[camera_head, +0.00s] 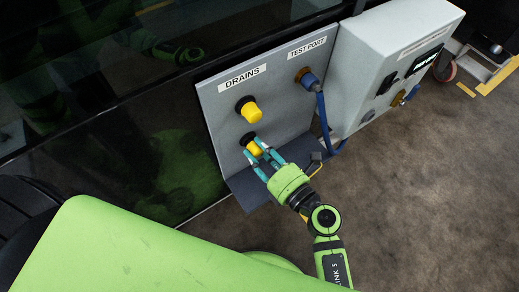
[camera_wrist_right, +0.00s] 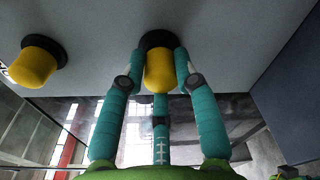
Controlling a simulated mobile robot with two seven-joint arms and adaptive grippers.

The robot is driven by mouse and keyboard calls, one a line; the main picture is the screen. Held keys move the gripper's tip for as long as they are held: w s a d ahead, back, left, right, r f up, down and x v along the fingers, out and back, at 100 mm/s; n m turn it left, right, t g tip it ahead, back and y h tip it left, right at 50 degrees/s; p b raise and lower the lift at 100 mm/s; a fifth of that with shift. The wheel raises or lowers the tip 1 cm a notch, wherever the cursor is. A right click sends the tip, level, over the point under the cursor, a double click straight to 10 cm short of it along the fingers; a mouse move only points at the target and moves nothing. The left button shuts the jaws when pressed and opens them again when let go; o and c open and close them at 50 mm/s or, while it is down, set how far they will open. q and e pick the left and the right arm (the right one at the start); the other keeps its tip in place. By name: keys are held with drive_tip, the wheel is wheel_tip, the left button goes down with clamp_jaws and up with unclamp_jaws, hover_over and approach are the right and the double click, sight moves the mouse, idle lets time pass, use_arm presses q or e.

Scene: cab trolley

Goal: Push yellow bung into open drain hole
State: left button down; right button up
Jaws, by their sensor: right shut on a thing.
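My right gripper (camera_head: 262,158) is at the grey drains panel (camera_head: 218,108), its teal fingers closed around the lower yellow bung (camera_head: 254,148). In the right wrist view the fingers (camera_wrist_right: 159,78) hold this bung (camera_wrist_right: 159,70) from both sides, with its far end at the black ring of the drain hole (camera_wrist_right: 158,40). How deep it sits in the hole cannot be told. Another yellow bung (camera_head: 250,111) sits in the upper drain hole; it also shows at the left in the right wrist view (camera_wrist_right: 35,65). My left gripper is not in view.
A blue plug (camera_head: 308,79) with a blue cable sits in the test port, right of the drains. A grey control box (camera_head: 395,60) stands farther right. A dark ledge (camera_head: 247,190) lies below the panel. Dark glass is on the left; open floor is at the right.

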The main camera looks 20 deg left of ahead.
drive_tip(key=shift+w+a, duration=0.3)
drive_tip(key=shift+a, duration=0.05)
drive_tip(key=o, duration=1.1)
drive_tip(key=shift+s+d, duration=0.15)
drive_tip(key=shift+d, duration=0.05)
drive_tip(key=v, duration=1.1)
drive_tip(key=shift+s+d, duration=0.15)
drive_tip(key=shift+d, duration=0.15)
drive_tip(key=o, duration=0.9)
drive_tip(key=shift+c, duration=0.2)
